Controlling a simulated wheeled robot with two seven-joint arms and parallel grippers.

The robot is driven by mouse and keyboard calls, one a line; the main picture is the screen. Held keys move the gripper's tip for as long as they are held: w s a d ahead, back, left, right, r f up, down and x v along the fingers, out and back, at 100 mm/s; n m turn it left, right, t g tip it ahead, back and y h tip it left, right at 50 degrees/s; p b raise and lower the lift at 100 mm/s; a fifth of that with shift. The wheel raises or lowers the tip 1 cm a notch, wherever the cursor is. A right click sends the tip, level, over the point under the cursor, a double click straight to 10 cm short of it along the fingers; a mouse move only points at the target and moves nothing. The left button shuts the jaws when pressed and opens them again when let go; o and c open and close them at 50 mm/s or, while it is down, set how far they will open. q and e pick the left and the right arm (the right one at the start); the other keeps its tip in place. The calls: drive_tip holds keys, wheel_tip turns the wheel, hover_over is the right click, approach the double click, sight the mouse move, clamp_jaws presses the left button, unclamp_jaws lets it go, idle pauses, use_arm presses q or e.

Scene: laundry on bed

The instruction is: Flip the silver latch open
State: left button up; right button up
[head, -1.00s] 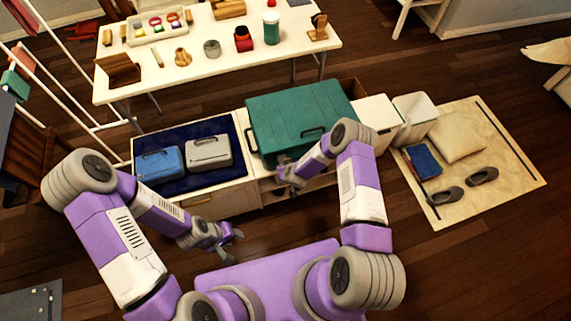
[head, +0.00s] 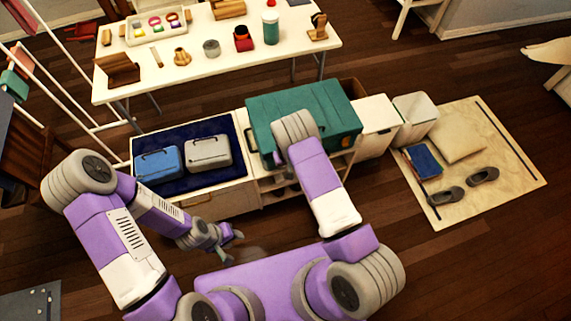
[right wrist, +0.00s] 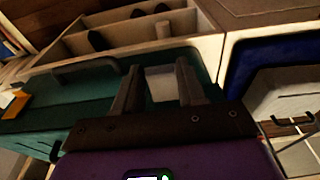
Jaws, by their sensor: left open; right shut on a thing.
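A large teal case (head: 325,105) lies on the low bench, with a yellow-orange latch (head: 346,142) near its right end. In the right wrist view, the teal case (right wrist: 205,62) has a dark handle (right wrist: 85,68) on its side. A pale silver latch (right wrist: 160,84) shows between the two fingers of my right gripper (right wrist: 159,82), which is shut on it. The latch's hinge and exact angle are unclear. In the head view my right arm hides the right gripper and latch. My left gripper (head: 231,238) is open and empty above the floor, left of centre.
A blue case (head: 158,165) and a silver-grey case (head: 208,152) lie on a dark blue mat left of the teal case. Open shelf compartments (right wrist: 125,32) hold dark shoes below it. A white table (head: 215,62) with small objects stands behind.

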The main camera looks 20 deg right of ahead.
idle(0.4)
drive_tip(key=o, duration=0.9)
drive_tip(key=shift+o, duration=0.2)
wheel_tip(320, 180, up, 7)
drive_tip(key=s+p, duration=0.1)
drive_tip(key=shift+s+r, duration=0.15)
drive_tip(key=shift+r, duration=0.05)
